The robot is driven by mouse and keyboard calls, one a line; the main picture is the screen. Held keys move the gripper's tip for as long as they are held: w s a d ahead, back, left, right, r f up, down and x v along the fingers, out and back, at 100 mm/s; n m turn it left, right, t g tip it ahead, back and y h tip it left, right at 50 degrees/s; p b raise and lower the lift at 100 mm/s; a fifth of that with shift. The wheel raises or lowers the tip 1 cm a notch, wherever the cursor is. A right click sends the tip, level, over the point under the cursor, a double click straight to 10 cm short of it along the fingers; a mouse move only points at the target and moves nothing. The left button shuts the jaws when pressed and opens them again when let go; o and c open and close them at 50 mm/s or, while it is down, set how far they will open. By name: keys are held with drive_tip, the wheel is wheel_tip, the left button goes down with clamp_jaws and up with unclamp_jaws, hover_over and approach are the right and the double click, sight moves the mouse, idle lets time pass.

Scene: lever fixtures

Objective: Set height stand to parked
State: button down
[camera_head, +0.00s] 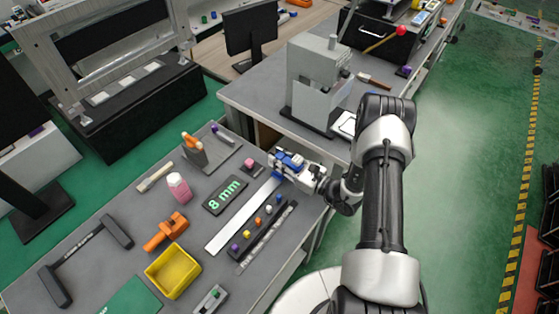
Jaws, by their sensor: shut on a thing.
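My gripper (284,166), with blue and light-grey parts, is low over the right edge of the grey bench. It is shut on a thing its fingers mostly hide. A long flat white bar (240,220) lies on the bench and runs up to the gripper; I cannot tell whether it is the held thing. A tall grey stand-like machine (308,80) on a dark base stands on the bench behind. I cannot tell for sure which thing is the height stand, nor read its setting.
A strip with coloured knobs (259,222) and a dark "8 mm" plate (225,196) flank the white bar. A yellow bin (173,270), an orange tool (166,231) and a pink bottle (178,187) are further left. A red-knobbed lever (384,41) is at the back. The green floor at right is clear.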

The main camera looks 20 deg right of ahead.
drive_tip(key=shift+w+d, duration=0.15)
drive_tip(key=shift+d, duration=0.15)
drive_tip(key=shift+r, duration=0.1)
drive_tip(key=c, duration=1.4)
unclamp_jaws()
drive_tip(key=shift+o, duration=0.2)
drive_tip(key=v, duration=1.2)
drive_tip(key=shift+a, duration=0.1)
